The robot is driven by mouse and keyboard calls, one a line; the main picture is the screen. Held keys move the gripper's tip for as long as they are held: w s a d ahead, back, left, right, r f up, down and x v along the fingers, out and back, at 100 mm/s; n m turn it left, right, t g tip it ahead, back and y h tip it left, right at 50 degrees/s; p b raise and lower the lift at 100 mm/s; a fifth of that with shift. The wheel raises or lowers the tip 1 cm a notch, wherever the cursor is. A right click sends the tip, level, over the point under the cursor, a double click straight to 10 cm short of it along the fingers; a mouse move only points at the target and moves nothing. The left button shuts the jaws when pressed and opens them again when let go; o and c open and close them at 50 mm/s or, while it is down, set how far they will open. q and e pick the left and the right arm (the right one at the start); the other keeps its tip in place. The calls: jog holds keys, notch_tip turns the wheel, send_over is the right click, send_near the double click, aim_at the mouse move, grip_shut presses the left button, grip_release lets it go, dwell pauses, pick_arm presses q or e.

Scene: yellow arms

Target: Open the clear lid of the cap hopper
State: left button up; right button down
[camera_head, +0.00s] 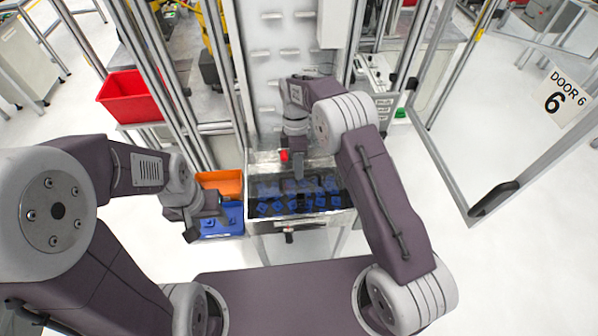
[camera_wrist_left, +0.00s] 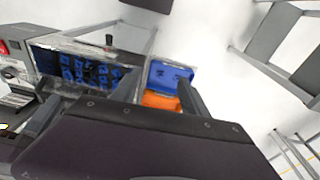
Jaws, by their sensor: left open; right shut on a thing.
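The cap hopper (camera_head: 341,214) is a metal box with several blue caps inside, and it also shows at the left of the left wrist view (camera_wrist_left: 62,92). Its clear lid (camera_head: 265,184) is hard to make out; I cannot tell its exact angle. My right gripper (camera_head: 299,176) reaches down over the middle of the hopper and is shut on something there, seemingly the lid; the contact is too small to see. My left gripper (camera_head: 207,219) is open and empty, left of the hopper above a blue bin (camera_head: 232,214). Its fingers also show in the left wrist view (camera_wrist_left: 158,95).
An orange bin (camera_head: 222,182) stands behind the blue bin. A red bin (camera_head: 130,97) sits at the upper left. A red part (camera_head: 284,155) shows behind the hopper. Metal posts rise on both sides, and a framed door (camera_head: 490,200) stands at the right. The floor around is clear.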

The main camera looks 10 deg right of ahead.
dwell(0.4)
pick_arm(q)
jog(key=c, duration=0.7)
jog(key=shift+s+a+m, duration=0.1)
jog(key=shift+a+m, duration=0.1)
jog(key=shift+m, duration=0.8)
grip_shut()
jog(key=w+a+r+m+y, duration=0.1)
jog(key=w+a+m+y, duration=0.15)
jog(key=m, duration=0.75)
jog(key=r+m+t+h, duration=0.1)
jog(key=m+t, duration=0.5)
jog(key=m, duration=1.6)
send_over(303, 191)
jog(key=s+a, duration=0.1)
jog(key=a, duration=0.4)
jog(key=s+d+f+m+h, duration=0.1)
jog(key=s+d+m, duration=0.1)
jog(key=s+d, duration=0.3)
jog(key=x, duration=1)
jog(key=shift+d, duration=0.15)
